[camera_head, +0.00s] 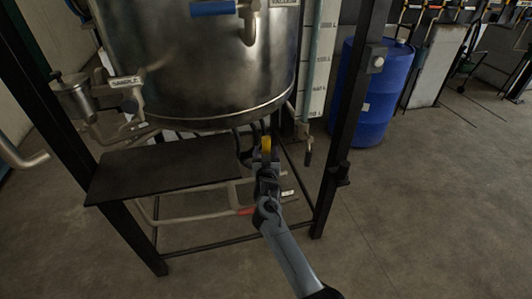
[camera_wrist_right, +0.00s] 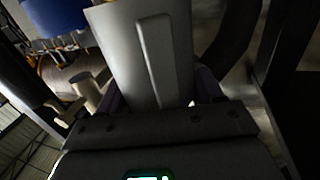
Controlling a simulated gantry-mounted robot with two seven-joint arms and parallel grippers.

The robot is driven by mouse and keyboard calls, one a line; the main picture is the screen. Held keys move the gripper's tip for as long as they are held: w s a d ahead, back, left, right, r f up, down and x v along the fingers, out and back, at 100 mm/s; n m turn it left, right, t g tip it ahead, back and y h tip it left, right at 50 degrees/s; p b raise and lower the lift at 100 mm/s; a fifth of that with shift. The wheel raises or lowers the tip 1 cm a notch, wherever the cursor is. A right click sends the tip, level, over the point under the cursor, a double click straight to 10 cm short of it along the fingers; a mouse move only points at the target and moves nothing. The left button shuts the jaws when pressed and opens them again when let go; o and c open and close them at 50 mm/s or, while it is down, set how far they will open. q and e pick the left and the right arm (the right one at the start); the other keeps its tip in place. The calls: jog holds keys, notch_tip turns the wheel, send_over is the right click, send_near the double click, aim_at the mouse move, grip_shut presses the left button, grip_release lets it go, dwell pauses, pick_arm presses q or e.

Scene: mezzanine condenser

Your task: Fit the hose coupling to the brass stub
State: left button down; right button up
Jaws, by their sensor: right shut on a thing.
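My right gripper (camera_head: 266,166) comes up from below in the head view and is just under the steel vessel's right lower edge. In the right wrist view it is shut on a wide grey piece with a raised rib (camera_wrist_right: 155,60), which I take for the hose coupling. A black hose (camera_head: 243,152) curves beside the gripper, and a thick dark hose (camera_wrist_right: 235,45) shows right of the grey piece. A small yellow piece (camera_head: 266,145) stands at the fingertips; I cannot tell whether it is the brass stub or part of the coupling. My left gripper is out of view.
The steel vessel (camera_head: 200,65) hangs in a dark frame with an upright post (camera_head: 345,130) right of the gripper. A dark shelf (camera_head: 150,172) lies below left. Pipes (camera_head: 200,219) run underneath. A blue drum (camera_head: 378,95) stands behind. The floor at right is clear.

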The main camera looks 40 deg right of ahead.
jog(key=shift+f+b, duration=0.35)
jog(key=shift+f, duration=0.25)
jog(key=shift+f+b, duration=0.65)
jog(key=shift+f, duration=0.35)
jog(key=shift+f+b, duration=0.35)
jog(key=shift+f, duration=0.25)
